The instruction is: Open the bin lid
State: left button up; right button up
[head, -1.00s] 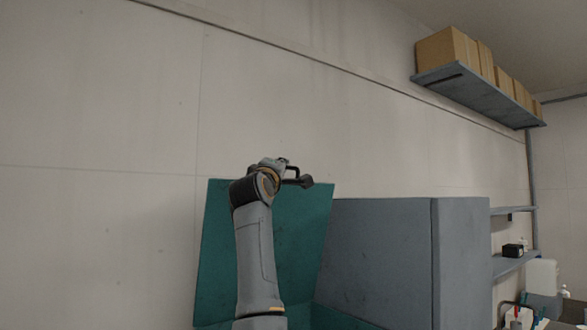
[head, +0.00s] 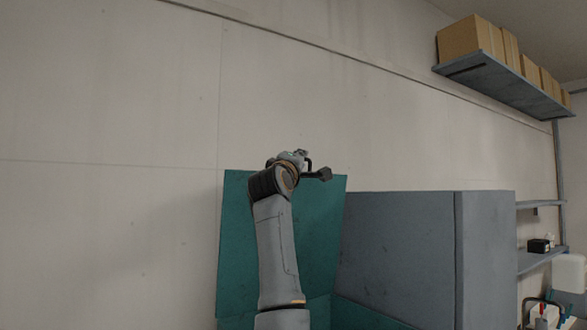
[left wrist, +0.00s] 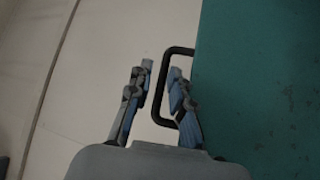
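The bin's teal lid (head: 325,225) stands raised and nearly upright against the wall in the head view. Part of the teal bin body (head: 355,314) shows below it. The lid's teal face (left wrist: 265,85) fills the right of the left wrist view, with a black handle (left wrist: 160,85) on its edge. My left gripper (left wrist: 161,66) has its fingers apart, one on each side of the handle bar, with a gap showing. In the head view my left gripper (head: 318,174) is at the lid's top edge, mostly hidden by its wrist. My right gripper is out of view.
A grey cabinet (head: 400,260) stands right of the bin. A high shelf (head: 505,89) with cardboard boxes (head: 470,37) hangs at upper right. Lower shelves (head: 540,260) and a white container (head: 569,272) are at far right. The pale wall is close behind the lid.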

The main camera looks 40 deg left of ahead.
pick_arm(q)
jog(key=v, duration=1.1)
jog(key=shift+f, duration=0.2)
jog(key=shift+f, duration=0.1)
